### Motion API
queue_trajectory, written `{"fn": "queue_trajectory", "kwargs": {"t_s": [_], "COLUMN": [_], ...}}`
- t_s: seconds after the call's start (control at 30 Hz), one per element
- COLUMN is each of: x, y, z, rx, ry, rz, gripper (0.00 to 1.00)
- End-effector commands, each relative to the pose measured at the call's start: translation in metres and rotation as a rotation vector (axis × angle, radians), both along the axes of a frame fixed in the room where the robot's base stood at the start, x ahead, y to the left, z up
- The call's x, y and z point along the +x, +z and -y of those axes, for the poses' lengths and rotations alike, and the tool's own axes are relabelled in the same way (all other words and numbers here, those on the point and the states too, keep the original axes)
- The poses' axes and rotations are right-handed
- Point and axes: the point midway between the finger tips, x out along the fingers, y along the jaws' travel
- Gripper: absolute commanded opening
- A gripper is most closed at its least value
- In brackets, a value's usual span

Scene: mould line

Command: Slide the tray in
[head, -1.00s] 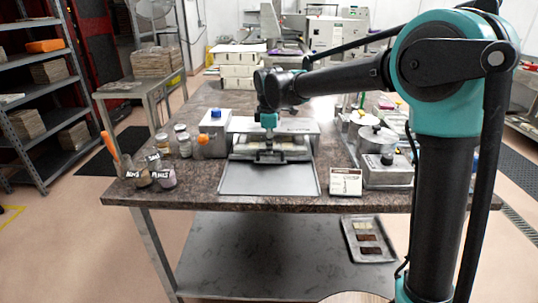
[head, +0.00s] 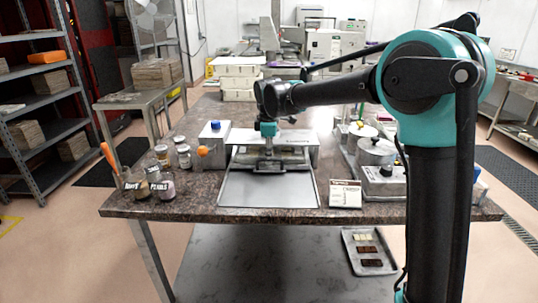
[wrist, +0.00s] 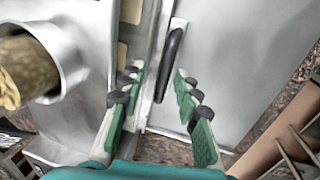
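The tray (wrist: 125,60) shows in the wrist view as a metal edge with pale beige pieces behind it. Its black bar handle (wrist: 171,58) stands out from the front edge, over a flat steel plate (wrist: 228,50). In the head view the tray (head: 282,155) sits at the mouth of a low steel housing (head: 302,140), with the bare plate in front. My gripper (wrist: 157,78) is open, its two green fingers on either side of the handle's near end, with gaps showing. In the head view my gripper (head: 268,143) is over the tray's front; its fingertips are hard to make out.
Left of the housing stand a blue-capped container (head: 215,135) and several jars (head: 183,155). A small sign (head: 345,193) and a steel unit with pots (head: 382,178) are at right. White boxes (head: 238,80) stand behind. A metal cylinder (wrist: 68,60) is near my left finger.

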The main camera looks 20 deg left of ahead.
Motion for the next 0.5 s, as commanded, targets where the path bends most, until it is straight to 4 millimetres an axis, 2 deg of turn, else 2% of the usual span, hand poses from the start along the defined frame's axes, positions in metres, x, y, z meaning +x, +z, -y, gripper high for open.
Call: {"fn": "queue_trajectory", "kwargs": {"t_s": [0.17, 0.27, 0.5], "x": [-0.001, -0.003, -0.011], "y": [0.001, 0.009, 0.052], "z": [0.0, 0.0, 0.002], "rx": [0.0, 0.0, 0.0], "ry": [0.0, 0.0, 0.0], "rz": [-0.001, -0.002, -0.001], "gripper": [0.32, 0.32, 0.32]}}
